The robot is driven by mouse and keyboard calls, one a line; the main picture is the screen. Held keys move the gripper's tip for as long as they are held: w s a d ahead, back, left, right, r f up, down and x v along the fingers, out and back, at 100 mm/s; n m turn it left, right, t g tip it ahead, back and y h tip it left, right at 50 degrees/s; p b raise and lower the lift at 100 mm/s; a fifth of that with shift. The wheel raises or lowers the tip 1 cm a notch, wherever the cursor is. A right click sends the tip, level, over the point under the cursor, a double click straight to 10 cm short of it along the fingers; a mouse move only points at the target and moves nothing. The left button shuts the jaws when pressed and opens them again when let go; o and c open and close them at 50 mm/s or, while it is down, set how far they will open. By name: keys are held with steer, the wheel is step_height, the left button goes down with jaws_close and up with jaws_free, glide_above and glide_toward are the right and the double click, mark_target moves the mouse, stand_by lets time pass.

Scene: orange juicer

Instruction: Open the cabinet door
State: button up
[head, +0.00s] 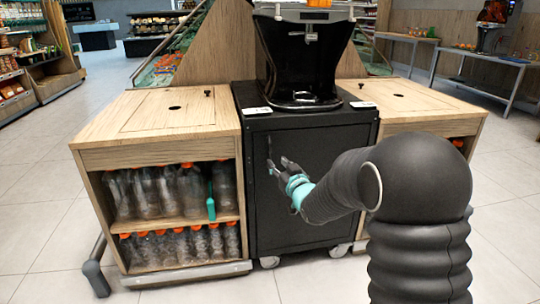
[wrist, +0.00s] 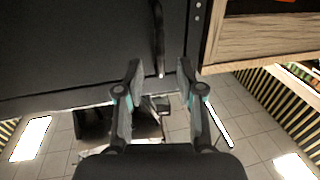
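The black cabinet (head: 315,190) stands in the middle under the juicer, and its front door looks shut. A dark upright handle (head: 270,155) is at the door's left side. It also shows in the wrist view as a dark bar (wrist: 158,38). My gripper (head: 284,167) is in front of the door, just right of the handle in the head view. In the wrist view my gripper (wrist: 160,75) is open, with a finger on either side of the handle's near end. A gap shows between each finger and the handle; I see no contact.
The black juicer (head: 300,55) stands on the cabinet. A wooden stand (head: 160,115) with shelved bottles is on the left, and another wooden stand (head: 415,105) is on the right, partly behind my arm. Tiled floor (head: 35,215) is clear in front at left.

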mark_target(270, 155)
steer(key=x, duration=0.7)
jaws_close()
